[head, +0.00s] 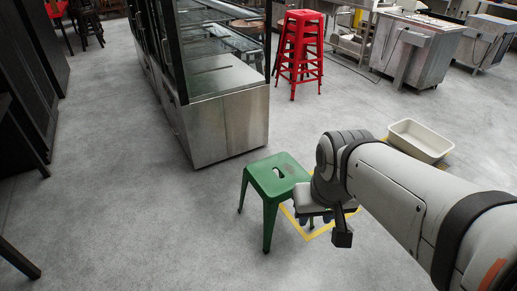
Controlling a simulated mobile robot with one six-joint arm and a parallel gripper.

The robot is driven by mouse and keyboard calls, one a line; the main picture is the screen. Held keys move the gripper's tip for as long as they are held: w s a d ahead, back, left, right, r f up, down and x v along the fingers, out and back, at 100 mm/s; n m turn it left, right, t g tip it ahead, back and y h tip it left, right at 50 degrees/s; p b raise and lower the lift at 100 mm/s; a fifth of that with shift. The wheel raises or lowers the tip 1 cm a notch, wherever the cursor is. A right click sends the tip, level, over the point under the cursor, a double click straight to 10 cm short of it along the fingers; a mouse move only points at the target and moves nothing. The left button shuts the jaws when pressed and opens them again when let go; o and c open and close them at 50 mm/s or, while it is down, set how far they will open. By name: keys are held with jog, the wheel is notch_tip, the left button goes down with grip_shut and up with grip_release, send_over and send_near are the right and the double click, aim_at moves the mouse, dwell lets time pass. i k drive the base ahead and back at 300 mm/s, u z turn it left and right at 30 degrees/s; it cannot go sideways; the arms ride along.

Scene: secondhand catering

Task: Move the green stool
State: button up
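The green stool (266,175) stands upright on the grey floor near the middle of the head view. Its square seat has a slot in the centre. My gripper (326,222) is at the right side of the stool, low and close to it, and overlaps the stool's right edge in the view. I cannot tell whether it touches the stool. A yellow outline (322,233) on the floor lies beside the stool on the right, partly hidden by my arm.
A glass display case (232,124) with a steel base stands just behind the stool. A white tub (419,141) lies on the floor at right. Stacked red stools (300,50) and steel units (415,50) stand farther back. The floor at left is clear; dark furniture (35,75) lines the left edge.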

aim_at(274, 190)
jog(key=u, duration=0.15)
jog(key=k, duration=0.3)
jog(key=z, duration=0.3)
jog(key=i, duration=0.85)
jog(key=k, duration=0.55)
jog(key=u, duration=0.9)
jog(key=i, duration=1.8)
jog(key=z, duration=0.7)
